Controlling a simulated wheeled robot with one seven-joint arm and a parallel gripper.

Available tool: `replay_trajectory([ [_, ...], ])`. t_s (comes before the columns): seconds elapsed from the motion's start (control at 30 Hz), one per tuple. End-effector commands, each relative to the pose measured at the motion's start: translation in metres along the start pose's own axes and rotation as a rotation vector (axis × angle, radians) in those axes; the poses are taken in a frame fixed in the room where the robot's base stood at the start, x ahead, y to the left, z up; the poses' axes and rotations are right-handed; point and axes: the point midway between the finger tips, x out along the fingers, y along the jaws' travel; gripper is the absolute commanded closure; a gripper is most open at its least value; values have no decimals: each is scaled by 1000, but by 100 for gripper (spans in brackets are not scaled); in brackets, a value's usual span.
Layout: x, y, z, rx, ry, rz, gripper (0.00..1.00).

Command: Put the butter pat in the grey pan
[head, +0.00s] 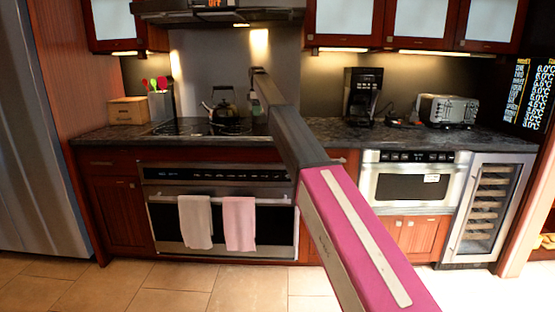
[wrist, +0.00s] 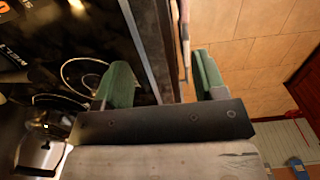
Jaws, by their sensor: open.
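My gripper (wrist: 163,64) shows in the wrist view with two green fingers set wide apart. Nothing is between them. It is over the front edge of the stovetop (wrist: 45,75), with the left finger over the dark glass and the right finger over the floor side. In the head view my arm reaches across toward the stove, and the gripper itself is not clearly visible there. I cannot make out a butter pat or a grey pan in either view.
A kettle (head: 223,106) stands on the stovetop. The oven front (head: 270,230) carries a white towel (head: 195,222) and a pink towel (head: 239,223). A coffee maker (head: 361,96) and toaster (head: 447,109) stand on the right counter, above a microwave drawer (head: 408,183). The floor (head: 180,285) is clear.

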Motion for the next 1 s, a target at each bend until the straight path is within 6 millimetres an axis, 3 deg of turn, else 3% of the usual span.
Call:
replay_trajectory([
  [0.37,62,-26,31,111,-1,-1,35],
  [0.57,113,-49,56,209,-1,-2,35],
  [0.77,191,-96,98,369,-1,-3,35],
  [1.0,310,-191,168,665,-2,-3,35],
])
